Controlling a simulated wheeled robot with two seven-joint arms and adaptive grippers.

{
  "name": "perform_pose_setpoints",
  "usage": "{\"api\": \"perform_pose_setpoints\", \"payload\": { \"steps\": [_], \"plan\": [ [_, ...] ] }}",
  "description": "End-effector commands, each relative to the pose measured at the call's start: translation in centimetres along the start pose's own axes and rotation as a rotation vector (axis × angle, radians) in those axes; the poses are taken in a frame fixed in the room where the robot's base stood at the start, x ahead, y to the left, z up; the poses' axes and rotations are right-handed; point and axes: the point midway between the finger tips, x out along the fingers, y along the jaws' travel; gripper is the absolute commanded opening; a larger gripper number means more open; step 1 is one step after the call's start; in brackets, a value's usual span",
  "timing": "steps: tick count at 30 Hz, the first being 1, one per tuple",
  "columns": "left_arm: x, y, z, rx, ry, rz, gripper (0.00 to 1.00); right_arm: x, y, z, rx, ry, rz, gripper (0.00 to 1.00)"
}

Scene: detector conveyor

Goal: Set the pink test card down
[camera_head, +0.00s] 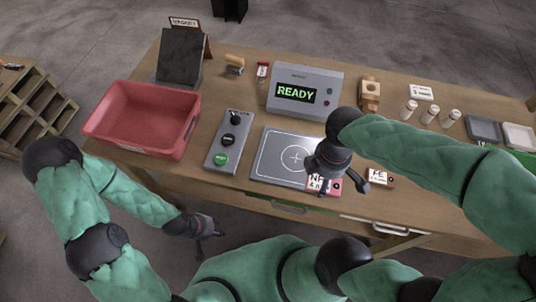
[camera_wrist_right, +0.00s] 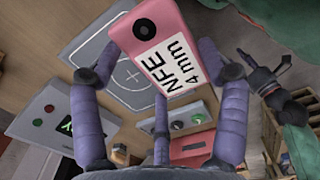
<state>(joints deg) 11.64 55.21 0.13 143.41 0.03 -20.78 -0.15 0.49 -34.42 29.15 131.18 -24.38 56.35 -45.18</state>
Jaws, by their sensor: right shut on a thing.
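The pink test card (camera_wrist_right: 150,22) fills the top middle of the right wrist view, with a white label reading "NFE 4 mm". In the head view the pink card (camera_head: 331,188) shows partly below my right gripper (camera_head: 339,181), which hides some of it. My right gripper is shut on the card; its fingers also show in the wrist view (camera_wrist_right: 164,72). The card overlaps the front right corner of the grey plate with the cross mark (camera_head: 271,163); its height above the table is unclear. My left gripper (camera_head: 210,243) is open and empty, off the table's front edge.
Another labelled block (camera_head: 378,177) lies just right of the card. A control box with buttons (camera_head: 229,143), a red bin (camera_head: 127,142) and a READY display unit (camera_head: 335,82) surround the plate. White cylinders (camera_head: 429,114) and trays (camera_head: 484,128) stand at right.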

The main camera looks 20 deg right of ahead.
Motion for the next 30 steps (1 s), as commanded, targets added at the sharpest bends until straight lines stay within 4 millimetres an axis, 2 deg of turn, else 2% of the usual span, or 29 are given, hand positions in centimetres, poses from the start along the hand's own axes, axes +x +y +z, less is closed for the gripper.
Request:
{"api": "perform_pose_setpoints", "payload": {
  "steps": [5, 16, 21, 25, 30],
  "plan": [
    [0.6, -0.2, 0.1, 0.001, -0.002, 0.0, 0.4, 0.8, 1.1, -0.7, 0.004, -0.001, -0.001, 0.41],
    [2.5, -0.9, 0.0, 0.001, -0.001, 0.0, 0.4, 4.3, 7.0, -5.2, 0.002, -0.001, -0.002, 0.41],
    [3.6, -1.3, -0.1, 0.001, -0.001, 0.0, 0.4, 7.2, 8.9, -6.7, 0.004, -0.001, -0.002, 0.41],
    [4.0, -1.4, -0.1, 0.0, -0.001, 0.0, 0.4, 8.5, 9.9, -7.4, 0.004, -0.001, -0.001, 0.41],
    [4.2, -1.5, -0.1, 0.001, -0.001, 0.0, 0.4, 9.1, 10.5, -7.8, 0.004, 0.001, 0.001, 0.41]
  ]
}}
